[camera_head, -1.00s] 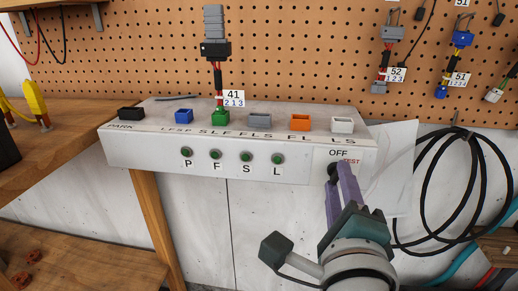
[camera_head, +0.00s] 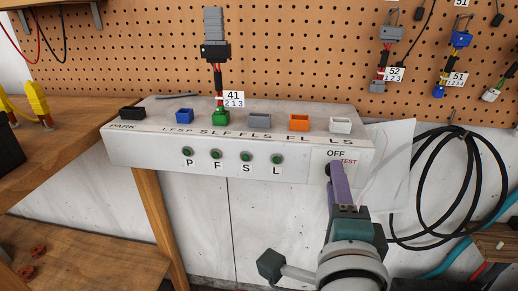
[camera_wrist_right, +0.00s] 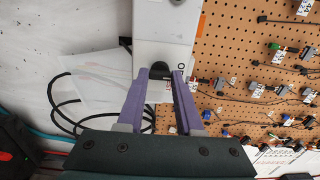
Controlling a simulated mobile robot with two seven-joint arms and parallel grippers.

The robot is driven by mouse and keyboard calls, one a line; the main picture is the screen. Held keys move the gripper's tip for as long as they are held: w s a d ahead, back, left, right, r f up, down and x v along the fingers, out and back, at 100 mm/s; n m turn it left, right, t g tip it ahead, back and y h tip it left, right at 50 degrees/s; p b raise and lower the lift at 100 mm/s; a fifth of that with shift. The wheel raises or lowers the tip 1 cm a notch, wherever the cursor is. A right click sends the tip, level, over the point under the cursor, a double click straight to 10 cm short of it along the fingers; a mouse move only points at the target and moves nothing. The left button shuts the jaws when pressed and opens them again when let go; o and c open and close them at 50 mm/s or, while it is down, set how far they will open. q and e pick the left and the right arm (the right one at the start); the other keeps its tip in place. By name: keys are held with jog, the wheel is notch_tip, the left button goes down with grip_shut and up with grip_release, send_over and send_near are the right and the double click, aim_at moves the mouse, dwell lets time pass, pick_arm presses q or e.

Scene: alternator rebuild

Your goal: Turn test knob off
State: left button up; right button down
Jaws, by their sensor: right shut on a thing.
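The test knob (camera_wrist_right: 160,70) is a small black knob on the front right of the white test box (camera_head: 230,170), beside the OFF and TEST labels. My right gripper (camera_head: 335,172) has its purple fingers shut on the knob. In the right wrist view the fingers (camera_wrist_right: 160,78) stand on either side of the knob at the box's end. In the head view the fingers mostly cover the knob, so I cannot tell which label it points to. My left gripper is not in view.
Coloured sockets line the box top, and a connector tagged 41 (camera_head: 233,98) stands in the green one. Coiled black cable (camera_head: 470,180) and a paper sheet (camera_head: 395,165) are to the right. A wooden bench (camera_head: 70,150) is at left, a pegboard (camera_head: 300,50) behind.

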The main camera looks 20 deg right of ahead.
jog(key=c, duration=0.6)
grip_release()
jog(key=shift+o, duration=0.2)
jog(key=shift+s, duration=0.1)
jog(key=v, duration=0.9)
jog(key=shift+s+a, duration=0.2)
jog(key=shift+s, duration=0.15)
